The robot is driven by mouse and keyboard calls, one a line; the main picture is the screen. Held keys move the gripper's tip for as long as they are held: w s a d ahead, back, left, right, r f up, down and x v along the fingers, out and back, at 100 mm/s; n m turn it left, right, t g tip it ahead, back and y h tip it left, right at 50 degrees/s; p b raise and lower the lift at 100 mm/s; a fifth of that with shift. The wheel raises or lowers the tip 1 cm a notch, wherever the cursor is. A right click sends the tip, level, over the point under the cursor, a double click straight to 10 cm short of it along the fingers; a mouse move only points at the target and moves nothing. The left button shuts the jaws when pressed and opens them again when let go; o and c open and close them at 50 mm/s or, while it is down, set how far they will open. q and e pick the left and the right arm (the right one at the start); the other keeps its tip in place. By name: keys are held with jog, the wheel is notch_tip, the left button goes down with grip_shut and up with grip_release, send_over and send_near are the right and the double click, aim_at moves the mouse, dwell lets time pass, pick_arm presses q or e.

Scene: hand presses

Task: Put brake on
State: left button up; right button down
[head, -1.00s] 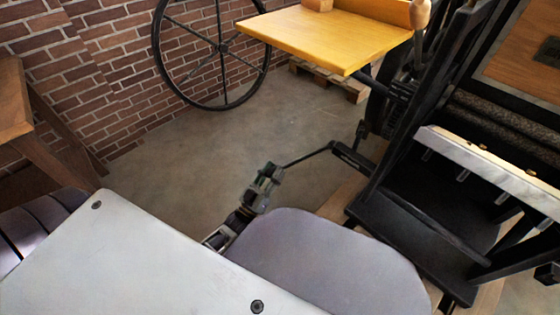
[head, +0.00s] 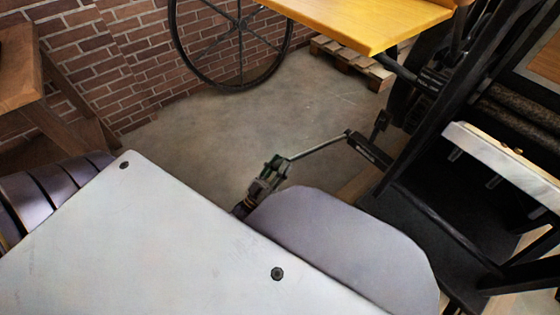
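The brake lever (head: 318,147) is a thin dark rod. The fingers are small and dark, so the exact grip is hard to make out. The black press (head: 440,215) stands at the right.
A yellow wooden board (head: 370,22) juts out above the lever. A large spoked wheel (head: 238,45) stands by the brick wall, with a wooden pallet (head: 352,62) on the floor. A wooden stand (head: 20,70) is at the left. The concrete floor (head: 230,125) between is clear.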

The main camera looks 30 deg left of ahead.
pick_arm(q)
jog(key=o, duration=0.5)
jog(key=shift+s+a+f, duration=0.1)
jog(key=shift+s+f, duration=0.05)
jog(key=shift+f, duration=0.3)
jog(key=shift+c, duration=0.2)
jog(key=shift+r, duration=0.1)
pick_arm(e)
jog(key=shift+s+f, duration=0.15)
pick_arm(q)
jog(key=shift+v, duration=0.85)
jog(key=v, duration=1)
jog(key=shift+s+r, duration=0.1)
jog(key=shift+s, duration=0.05)
